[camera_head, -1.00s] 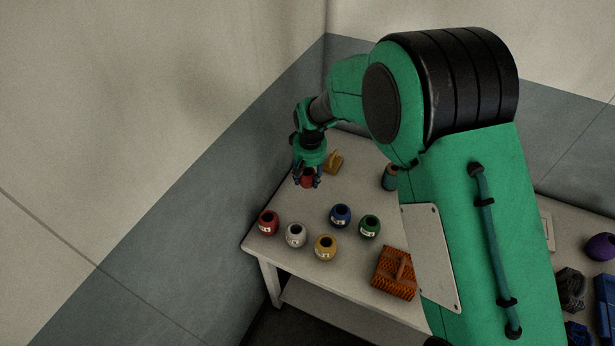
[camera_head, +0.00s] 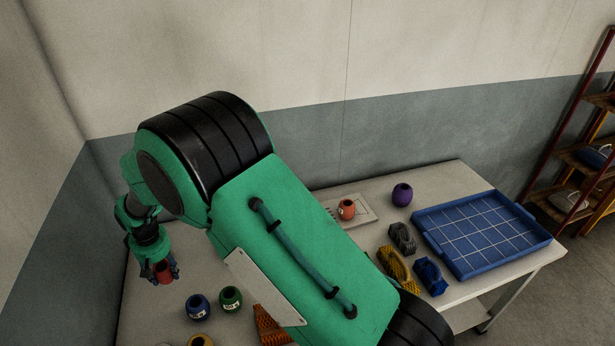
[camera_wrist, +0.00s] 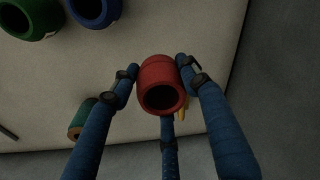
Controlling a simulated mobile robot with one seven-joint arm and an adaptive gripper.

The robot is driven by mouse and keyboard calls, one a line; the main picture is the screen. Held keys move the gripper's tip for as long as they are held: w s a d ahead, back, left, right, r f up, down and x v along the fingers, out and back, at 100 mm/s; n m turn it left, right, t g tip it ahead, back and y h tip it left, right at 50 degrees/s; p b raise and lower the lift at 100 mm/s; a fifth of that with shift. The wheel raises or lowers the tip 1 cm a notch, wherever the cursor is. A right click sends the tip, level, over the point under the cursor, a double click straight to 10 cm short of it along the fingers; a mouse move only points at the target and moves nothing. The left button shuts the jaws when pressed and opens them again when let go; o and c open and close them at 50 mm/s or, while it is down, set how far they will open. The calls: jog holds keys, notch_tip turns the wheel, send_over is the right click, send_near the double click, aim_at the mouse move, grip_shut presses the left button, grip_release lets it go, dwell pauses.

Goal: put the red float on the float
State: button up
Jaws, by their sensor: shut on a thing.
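My gripper (camera_head: 163,273) is shut on a red float (camera_head: 163,270) at the left of the table. In the wrist view the red float (camera_wrist: 160,75) sits between the fingers, its dark opening facing the camera. A blue float (camera_head: 197,307) and a green float (camera_head: 231,298) stand to the right of the gripper. A yellow float (camera_head: 201,341) is cut by the bottom edge. An orange float (camera_head: 347,209) stands on a pale board at the back. A purple float (camera_head: 402,194) stands to its right. Which float the task means by "the float" is not marked.
A blue gridded tray (camera_head: 485,235) fills the table's right end. Grey (camera_head: 402,238), yellow (camera_head: 397,268) and blue (camera_head: 429,276) bundles lie left of it. An orange bristled block (camera_head: 270,325) is partly behind my arm. A shelf rack (camera_head: 585,170) stands far right.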

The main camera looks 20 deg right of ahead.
jog(key=w+d+r+m+p, duration=0.1)
jog(key=w+d+m, duration=0.3)
jog(key=d, duration=1.1)
jog(key=w+d+r+m+h, duration=0.15)
jog(key=w+d, duration=0.45)
jog(key=d, duration=0.9)
jog(key=w+d+m+y+p, duration=0.1)
jog(key=w+d+m, duration=0.35)
jog(key=d, duration=1.15)
jog(key=s+d+m, duration=0.2)
jog(key=s+d, duration=0.2)
jog(key=d, duration=1)
jog(key=s+d+r+m+h+p, duration=0.1)
jog(key=s+d+m, duration=0.2)
jog(key=d, duration=1.1)
jog(key=s+d+r+m+p, duration=0.1)
jog(key=s+d+m, duration=0.2)
jog(key=d, duration=1.2)
jog(key=shift+s+g, duration=0.3)
jog(key=shift+s, duration=0.5)
jog(key=shift+w, duration=0.1)
jog(key=b, duration=0.1)
send_over(405, 187)
jog(key=shift+w+a+f, duration=0.1)
jog(key=shift+f, duration=0.6)
jog(key=shift+f, duration=0.15)
